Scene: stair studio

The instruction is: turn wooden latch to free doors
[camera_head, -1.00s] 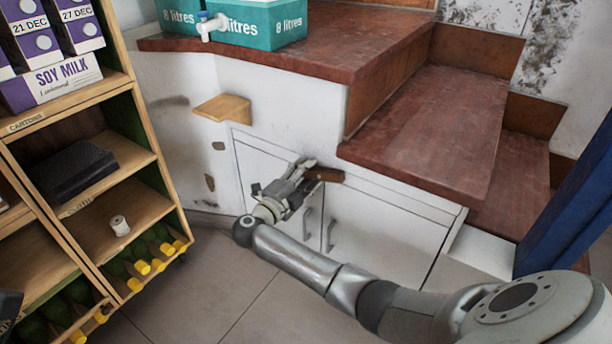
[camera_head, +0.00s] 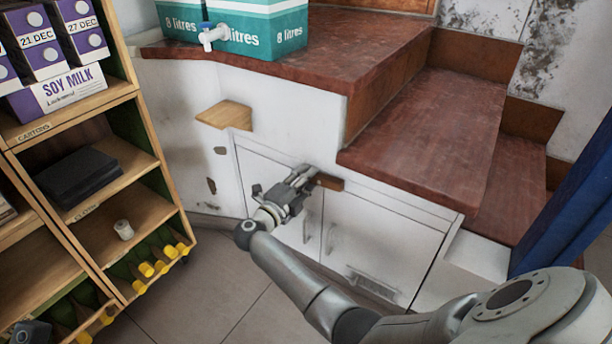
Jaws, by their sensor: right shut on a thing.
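The wooden latch (camera_head: 329,182) is a small brown bar at the top of the seam between two white cupboard doors under the stairs. It lies roughly level, with its right end showing. My right gripper (camera_head: 304,178) is shut on the latch's left part, which its fingers hide. The left door (camera_head: 262,172) and the right door (camera_head: 385,243) both look closed. Their upright handles stand near the seam, the left one partly behind my gripper. My left gripper is not in view.
A small wooden ledge (camera_head: 226,115) juts from the wall left of the doors. Red-brown steps (camera_head: 430,130) rise above them. A wooden shelf rack (camera_head: 150,165) with cartons and bottles stands at the left. A blue panel (camera_head: 570,200) stands at the right. Floor before the doors is clear.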

